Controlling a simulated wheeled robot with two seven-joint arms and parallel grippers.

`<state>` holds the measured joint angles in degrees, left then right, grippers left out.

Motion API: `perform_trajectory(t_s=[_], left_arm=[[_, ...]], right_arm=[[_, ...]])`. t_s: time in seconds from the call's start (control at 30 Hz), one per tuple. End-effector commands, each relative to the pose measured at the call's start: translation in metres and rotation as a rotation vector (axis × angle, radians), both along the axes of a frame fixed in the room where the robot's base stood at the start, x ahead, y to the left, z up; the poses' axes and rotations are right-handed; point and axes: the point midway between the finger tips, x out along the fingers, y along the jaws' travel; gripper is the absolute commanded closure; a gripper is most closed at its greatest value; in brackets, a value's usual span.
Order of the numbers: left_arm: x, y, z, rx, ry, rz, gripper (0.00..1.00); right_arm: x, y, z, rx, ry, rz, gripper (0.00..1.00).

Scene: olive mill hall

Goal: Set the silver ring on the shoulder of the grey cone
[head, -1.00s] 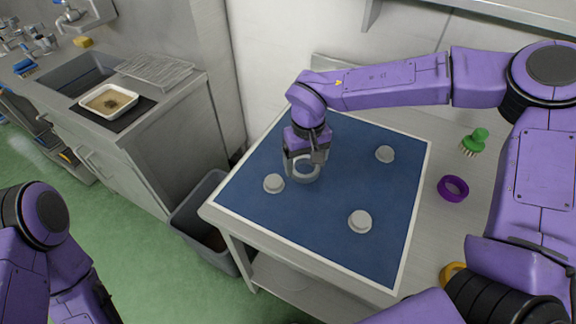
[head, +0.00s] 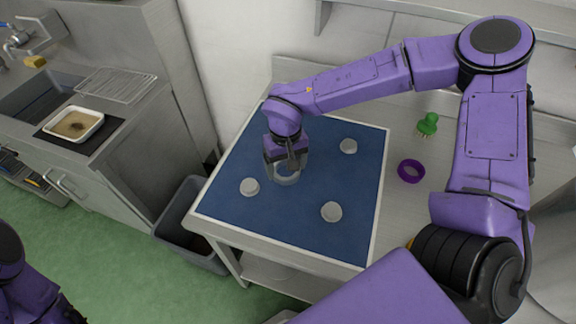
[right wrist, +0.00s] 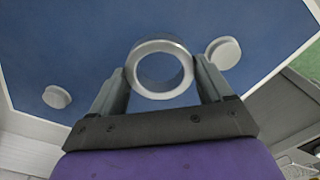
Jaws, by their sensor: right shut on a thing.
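The silver ring (head: 287,180) is in my right gripper (head: 286,170), a little above the blue mat. In the right wrist view the ring (right wrist: 159,44) sits between the two fingers, its opening facing the camera. Three pale grey round pieces stand on the mat: one left of the ring (head: 250,187), one to the front right (head: 331,211) and one to the back right (head: 348,146). From above I cannot tell which is the grey cone, or see a shoulder. The ring is apart from all three. My left gripper is out of view.
The blue mat (head: 300,230) covers the left of the table. A purple ring (head: 410,172) and a green brush (head: 428,124) lie right of it. A grey bin (head: 182,236) stands on the floor left of the table. A counter with a white tray (head: 98,128) is farther left.

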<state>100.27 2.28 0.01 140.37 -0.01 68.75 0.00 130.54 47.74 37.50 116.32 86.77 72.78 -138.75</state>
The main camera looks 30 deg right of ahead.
Motion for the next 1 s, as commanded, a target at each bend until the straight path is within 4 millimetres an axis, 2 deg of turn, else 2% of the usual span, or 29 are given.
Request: perform_trajectory(t_s=[0.23, 0.3, 0.4, 0.77, 0.8, 0.83, 1.0], left_arm=[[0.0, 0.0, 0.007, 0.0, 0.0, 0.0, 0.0], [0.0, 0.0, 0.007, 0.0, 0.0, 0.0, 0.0], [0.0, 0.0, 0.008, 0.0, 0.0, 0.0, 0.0], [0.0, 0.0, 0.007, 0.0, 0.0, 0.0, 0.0], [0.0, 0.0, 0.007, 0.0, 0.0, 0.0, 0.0], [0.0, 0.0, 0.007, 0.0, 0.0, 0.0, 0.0], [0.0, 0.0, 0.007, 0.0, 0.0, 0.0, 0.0]], right_arm=[[0.016, -0.015, -0.03, -0.001, 0.003, -0.001, 0.57], [0.015, -0.014, -0.044, -0.001, 0.004, 0.002, 0.57], [0.016, -0.014, -0.054, 0.0, 0.0, 0.002, 0.57], [0.016, -0.013, -0.059, 0.0, -0.001, 0.001, 0.57], [0.016, -0.013, -0.059, 0.0, -0.001, 0.001, 0.11], [0.016, -0.013, -0.059, 0.0, -0.001, 0.001, 0.01], [0.016, -0.013, -0.059, 0.0, -0.001, 0.001, 0.0]])
